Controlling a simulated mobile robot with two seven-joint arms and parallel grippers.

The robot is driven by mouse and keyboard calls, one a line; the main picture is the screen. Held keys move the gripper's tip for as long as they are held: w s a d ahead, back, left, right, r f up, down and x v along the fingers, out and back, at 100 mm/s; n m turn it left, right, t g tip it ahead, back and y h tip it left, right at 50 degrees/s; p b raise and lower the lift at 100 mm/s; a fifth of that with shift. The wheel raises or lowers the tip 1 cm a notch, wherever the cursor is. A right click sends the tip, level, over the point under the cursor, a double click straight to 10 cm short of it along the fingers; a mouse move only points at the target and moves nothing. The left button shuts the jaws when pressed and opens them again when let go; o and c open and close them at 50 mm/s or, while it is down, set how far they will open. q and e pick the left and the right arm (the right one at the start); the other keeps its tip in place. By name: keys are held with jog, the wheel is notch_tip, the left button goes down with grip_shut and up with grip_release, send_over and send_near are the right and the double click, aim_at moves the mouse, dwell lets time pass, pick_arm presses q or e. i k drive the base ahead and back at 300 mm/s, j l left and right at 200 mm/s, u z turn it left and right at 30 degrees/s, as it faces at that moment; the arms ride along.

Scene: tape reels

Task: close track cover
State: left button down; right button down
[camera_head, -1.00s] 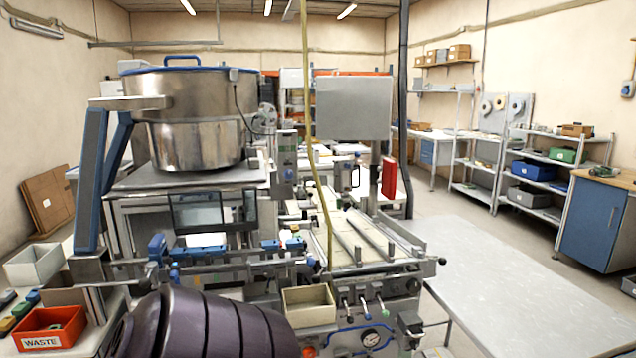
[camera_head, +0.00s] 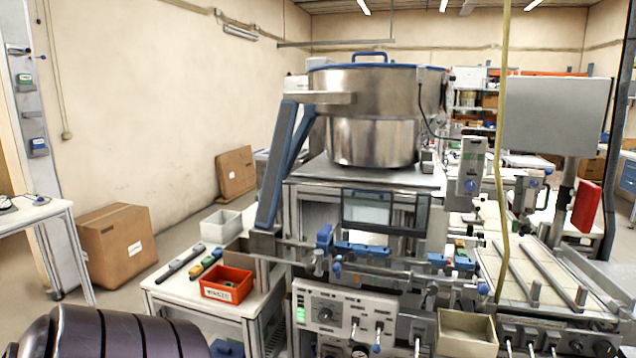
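A clear, dark-framed panel (camera_head: 367,208), which looks like the track cover, stands upright at the front of the machine, below the big steel bowl (camera_head: 373,145). A second dark-edged piece (camera_head: 423,211) is at its right end. I cannot tell from here how the cover is hinged. Below the panel runs a metal rail with blue blocks (camera_head: 360,249) on it. A dark ribbed part at the bottom left looks like one of my arm links. Neither of my grippers shows in this view.
A side table (camera_head: 170,290) left of the machine bears a red WASTE bin (camera_head: 227,284) and a white bin (camera_head: 221,223). A beige bin (camera_head: 466,333) hangs at the machine's front. A cardboard box (camera_head: 115,243) stands on the floor at left, with free floor around it.

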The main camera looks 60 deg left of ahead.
aim_at(376, 228)
jog(key=u, duration=1.45)
